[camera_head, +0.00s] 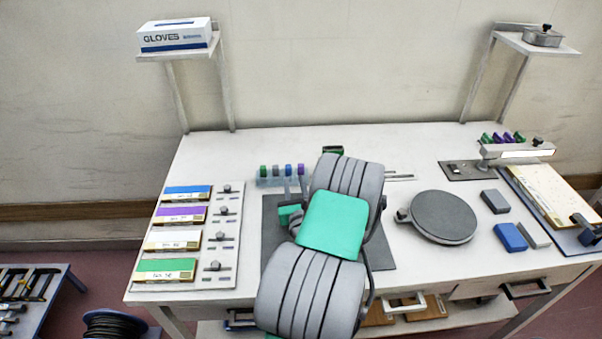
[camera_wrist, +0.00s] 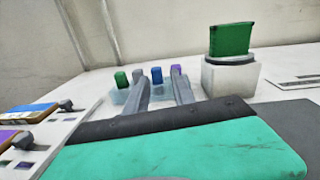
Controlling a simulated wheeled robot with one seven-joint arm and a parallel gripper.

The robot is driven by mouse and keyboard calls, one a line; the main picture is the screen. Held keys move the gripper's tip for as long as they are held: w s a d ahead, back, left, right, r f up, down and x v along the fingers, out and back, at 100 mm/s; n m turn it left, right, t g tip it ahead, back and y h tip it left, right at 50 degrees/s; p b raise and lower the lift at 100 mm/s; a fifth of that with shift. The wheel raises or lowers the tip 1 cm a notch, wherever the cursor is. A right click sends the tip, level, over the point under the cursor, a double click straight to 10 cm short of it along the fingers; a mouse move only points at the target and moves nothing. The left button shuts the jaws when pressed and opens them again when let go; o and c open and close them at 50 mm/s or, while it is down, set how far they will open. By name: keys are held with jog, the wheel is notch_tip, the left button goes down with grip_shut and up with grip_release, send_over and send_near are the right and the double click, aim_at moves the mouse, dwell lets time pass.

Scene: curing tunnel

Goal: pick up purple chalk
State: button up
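The purple chalk (camera_head: 301,169) stands upright at the right end of a row in a pale, see-through holder (camera_head: 268,182), beside blue, grey and green chalks. In the wrist view the purple chalk (camera_wrist: 176,69) shows its top, with its lower part hidden behind my right finger. My gripper (camera_head: 295,184) reaches toward the holder from the front. In the wrist view my gripper (camera_wrist: 162,84) has its two fingers apart, with the blue chalk (camera_wrist: 157,75) visible between them and nothing held. I cannot tell the exact distance to the chalk.
A white block with a green piece (camera_wrist: 231,39) stands right of the holder. A panel of coloured boxes (camera_head: 235,195) lies at left, and a round grey plate (camera_head: 443,217) at right. Green and purple pieces (camera_head: 507,138) sit at the back right. Shelf posts rise behind.

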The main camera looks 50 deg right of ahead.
aim_at(301, 167)
jog(key=shift+s+d+f+m+g+h, duration=0.25)
jog(key=shift+s+d+m+g+h, duration=0.2)
jog(key=shift+s+d+m, duration=0.35)
jog(key=shift+d+r+p, duration=0.1)
jog(key=shift+d+p, duration=0.1)
jog(key=shift+p, duration=0.25)
jog(key=shift+p+x, duration=0.45)
jog(key=shift+x, duration=0.35)
jog(key=p+x, duration=0.3)
jog(key=x, duration=0.2)
jog(key=shift+w+p, duration=0.1)
jog(key=shift+p, duration=0.2)
jog(key=shift+w+d, duration=0.1)
jog(key=shift+d, duration=0.05)
grip_shut()
